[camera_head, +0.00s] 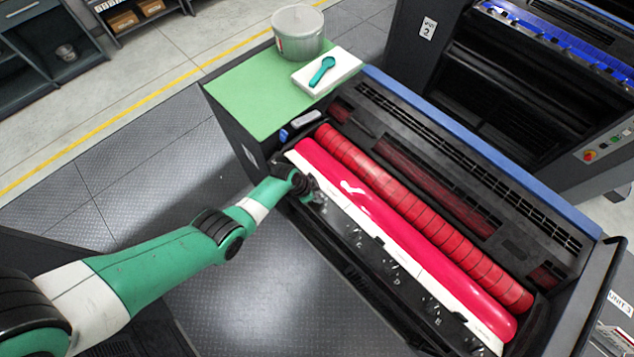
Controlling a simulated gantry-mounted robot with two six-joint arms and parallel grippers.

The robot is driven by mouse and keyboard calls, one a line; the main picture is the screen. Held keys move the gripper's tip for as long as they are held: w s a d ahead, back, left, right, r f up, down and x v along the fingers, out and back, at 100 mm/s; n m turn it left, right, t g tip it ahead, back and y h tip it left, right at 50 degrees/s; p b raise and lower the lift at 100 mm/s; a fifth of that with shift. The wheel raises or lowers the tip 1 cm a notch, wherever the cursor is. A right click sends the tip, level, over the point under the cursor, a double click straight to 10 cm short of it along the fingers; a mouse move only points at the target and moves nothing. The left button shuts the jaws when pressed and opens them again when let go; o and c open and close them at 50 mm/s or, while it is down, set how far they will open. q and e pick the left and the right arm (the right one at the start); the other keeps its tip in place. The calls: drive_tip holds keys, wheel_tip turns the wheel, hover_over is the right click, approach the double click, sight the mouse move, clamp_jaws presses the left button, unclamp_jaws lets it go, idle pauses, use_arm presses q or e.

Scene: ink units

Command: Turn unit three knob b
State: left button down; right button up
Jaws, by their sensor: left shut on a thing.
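Unit three (618,303), named by a label at the right edge, is the open ink unit with a bright red ink roller (400,225). A row of small dark knobs (390,266) runs along its front edge below a white strip. My left gripper (316,197) is at the far left end of this row, shut on a knob there. The gripper hides that knob, and its letter is not readable. The other knobs to the right are free, and their letters are too small to read surely. My right gripper is not in view.
A green side top (250,100) holds a grey bucket (298,32) and a white pad (340,68) with a teal tool (322,71). Unit two (428,29) stands behind at the upper right. The dark floor plate (140,160) at the left is clear.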

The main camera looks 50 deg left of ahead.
use_arm(q)
drive_tip(key=shift+n, duration=0.3)
drive_tip(key=n+y, duration=0.1)
drive_tip(key=n, duration=0.1)
drive_tip(key=n+y+p, duration=0.1)
drive_tip(key=n, duration=0.1)
drive_tip(key=shift+d+t, duration=0.2)
drive_tip(key=shift+t, duration=0.1)
drive_tip(key=n+y, duration=0.1)
drive_tip(key=n, duration=0.1)
drive_tip(key=n+b, duration=0.1)
drive_tip(key=n, duration=0.2)
drive_tip(key=shift+d+y, duration=0.1)
drive_tip(key=shift+y, duration=0.3)
drive_tip(key=c, duration=0.9)
unclamp_jaws()
